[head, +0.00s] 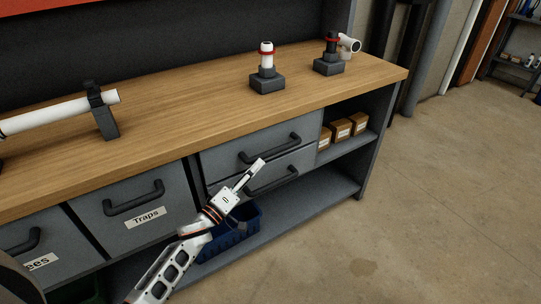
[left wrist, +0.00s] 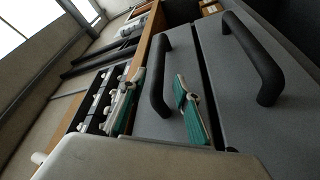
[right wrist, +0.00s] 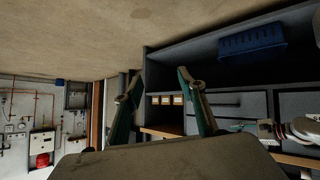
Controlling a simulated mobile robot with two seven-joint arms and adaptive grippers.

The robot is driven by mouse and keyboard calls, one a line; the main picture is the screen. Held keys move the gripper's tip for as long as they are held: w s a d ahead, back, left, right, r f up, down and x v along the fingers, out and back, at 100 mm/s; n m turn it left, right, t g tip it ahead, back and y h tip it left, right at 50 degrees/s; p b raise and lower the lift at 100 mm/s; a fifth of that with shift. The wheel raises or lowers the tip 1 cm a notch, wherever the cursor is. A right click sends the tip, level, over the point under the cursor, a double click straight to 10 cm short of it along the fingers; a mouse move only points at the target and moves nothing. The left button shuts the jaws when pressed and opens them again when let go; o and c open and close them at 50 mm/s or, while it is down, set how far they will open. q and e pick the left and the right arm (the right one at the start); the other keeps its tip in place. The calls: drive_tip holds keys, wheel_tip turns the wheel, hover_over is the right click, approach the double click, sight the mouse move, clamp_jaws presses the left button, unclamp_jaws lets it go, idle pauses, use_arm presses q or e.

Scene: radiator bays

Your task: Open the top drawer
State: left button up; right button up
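The top drawer (head: 229,153) is the upper of two stacked grey drawers under the bench top, and it looks shut. Its dark bar handle (head: 270,149) also shows in the left wrist view (left wrist: 157,75). My left gripper (head: 256,171) is in front of these drawers. In the left wrist view its two teal-padded fingers (left wrist: 158,98) are apart, with the top handle between them in the picture. I cannot tell whether they touch it. My right gripper (right wrist: 163,105) is open and empty, well away from the drawers.
The lower drawer's handle (head: 274,180) is just below. A blue bin (head: 236,232) stands on the bottom shelf. The Traps drawer (head: 149,214) is to the left. Small boxes (head: 341,129) fill an open shelf at right. The floor (head: 430,190) to the right is clear.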

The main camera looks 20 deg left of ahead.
sight(269, 151)
use_arm(q)
drive_tip(key=b+x, duration=0.1)
drive_tip(key=x, duration=0.5)
drive_tip(key=shift+w+d, duration=0.15)
drive_tip(key=shift+w, duration=0.2)
drive_tip(key=shift+w+d+r, duration=0.15)
drive_tip(key=shift+w+r, duration=0.1)
drive_tip(key=shift+w, duration=0.25)
clamp_jaws()
